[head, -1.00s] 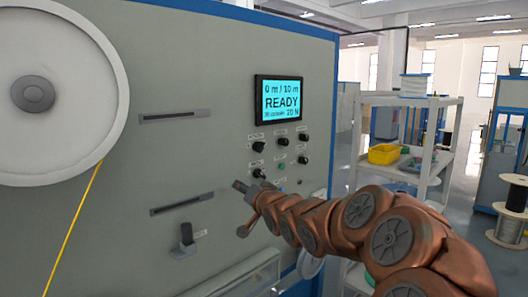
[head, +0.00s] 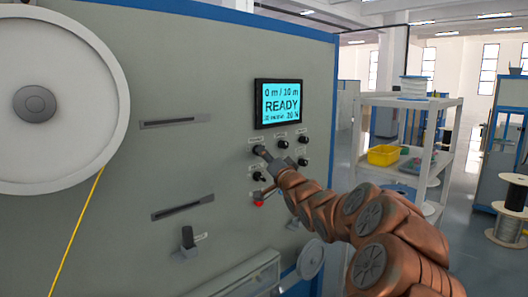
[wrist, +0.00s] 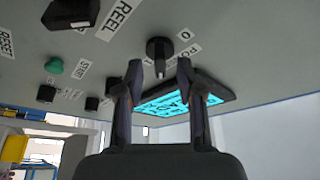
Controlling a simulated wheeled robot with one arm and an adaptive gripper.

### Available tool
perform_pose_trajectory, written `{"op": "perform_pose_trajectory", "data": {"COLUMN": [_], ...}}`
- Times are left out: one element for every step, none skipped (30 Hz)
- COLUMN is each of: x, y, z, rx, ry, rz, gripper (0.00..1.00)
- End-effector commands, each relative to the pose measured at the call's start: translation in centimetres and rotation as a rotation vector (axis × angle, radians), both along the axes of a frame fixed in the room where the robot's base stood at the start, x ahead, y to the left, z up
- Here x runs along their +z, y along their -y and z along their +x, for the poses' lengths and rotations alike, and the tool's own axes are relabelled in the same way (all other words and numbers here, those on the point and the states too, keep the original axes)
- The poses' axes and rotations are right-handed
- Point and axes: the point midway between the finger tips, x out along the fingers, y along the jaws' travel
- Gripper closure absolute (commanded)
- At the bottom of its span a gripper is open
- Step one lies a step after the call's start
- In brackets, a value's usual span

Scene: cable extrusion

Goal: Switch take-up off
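The grey machine panel (head: 225,110) carries a group of black rotary knobs below its screen. My gripper (head: 264,155) is at the upper-left knob (head: 257,149) in the head view. In the wrist view my gripper (wrist: 160,69) has its two fingers apart, with a round black knob (wrist: 160,48) just beyond and between the tips. Labels beside this knob show "0" and part of a word starting "PO"; a "REEL" label is nearby. I cannot tell whether the fingers touch the knob. No take-up label is readable.
The lit screen (head: 280,103) reads "0 m / 10 m READY". Other knobs, a red button (head: 259,203) and a green button (wrist: 54,66) are close by. A large white reel (head: 90,95) with yellow cable is left. A shelf with a yellow bin (head: 383,155) stands right.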

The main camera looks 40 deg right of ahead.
Motion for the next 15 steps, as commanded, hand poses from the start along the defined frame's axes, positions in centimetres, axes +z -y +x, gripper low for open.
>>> {"op": "perform_pose_trajectory", "data": {"x": [0.1, 0.12, 0.14, 0.14, 0.16, 0.17, 0.2, 0.2, 0.2, 0.21, 0.22, 0.21, 0.23, 0.22, 0.23], "y": [0.1, 0.16, 0.22, 0.25, 0.28, 0.3, 0.31, 0.31, 0.31, 0.32, 0.33, 0.32, 0.32, 0.33, 0.33], "z": [0.45, 0.63, 0.84, 0.97, 1.06, 1.16, 1.21, 1.24, 1.25, 1.24, 1.24, 1.23, 1.23, 1.22, 1.21], "rx": [0.001, 0.0, 0.0, 0.001, 0.001, 0.001, 0.001, 0.001, 0.001, 0.001, 0.001, 0.0, 0.0, 0.0, 0.0], "ry": [-0.002, -0.002, -0.002, -0.002, -0.002, -0.002, -0.002, -0.001, -0.002, -0.002, -0.002, -0.001, -0.001, -0.001, -0.001], "rz": [0.001, 0.002, 0.002, 0.003, 0.003, 0.003, 0.001, 0.002, 0.001, 0.001, 0.001, 0.001, 0.001, 0.001, 0.001], "gripper": [0.62, 0.62, 0.62, 0.62, 0.62, 0.62, 0.62, 0.62, 0.62, 0.62, 0.62, 0.62, 0.62, 0.62, 0.65]}}
